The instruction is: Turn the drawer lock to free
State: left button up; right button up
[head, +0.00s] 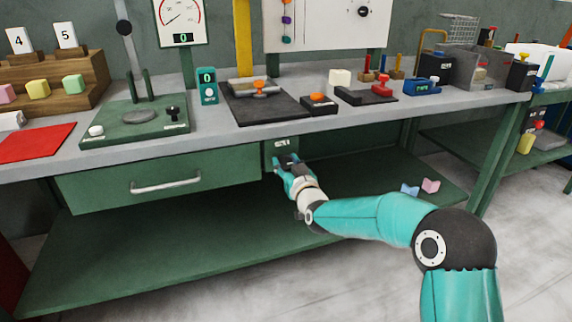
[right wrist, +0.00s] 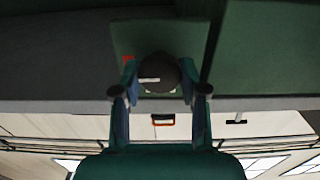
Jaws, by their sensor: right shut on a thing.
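The drawer lock shows in the head view as a green plate (head: 281,145) with a small label, just right of the drawer (head: 110,188) under the bench top. My right gripper (head: 286,162) is at the plate and hides most of its knob. In the right wrist view the dark round knob (right wrist: 159,73) sits between the two fingers of the right gripper (right wrist: 160,88), which is shut on it. A pale bar on the knob lies about level, and a red mark (right wrist: 128,59) shows beside it on the plate. The drawer looks closed. My left gripper is out of view.
The drawer handle (head: 165,185) sticks out left of my right gripper. The grey bench top (head: 225,133) overhangs above it. A green lower shelf (head: 190,240) lies below, with a blue block (head: 409,189) and a pink block (head: 430,186) at its right.

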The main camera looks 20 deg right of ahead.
jog(key=n+b, duration=0.1)
jog(key=n, duration=0.2)
jog(key=shift+a+f+n, duration=0.1)
jog(key=shift+n, duration=0.3)
jog(key=n+b, duration=0.1)
jog(key=n, duration=0.3)
jog(key=shift+a, duration=0.1)
jog(key=n, duration=0.5)
jog(key=shift+a+f+n, duration=0.1)
jog(key=shift+n, duration=0.3)
jog(key=n, duration=0.4)
jog(key=shift+a+f, duration=0.1)
jog(key=shift+f, duration=0.2)
jog(key=o, duration=1.1)
jog(key=shift+r, duration=0.2)
jog(key=shift+s, duration=0.1)
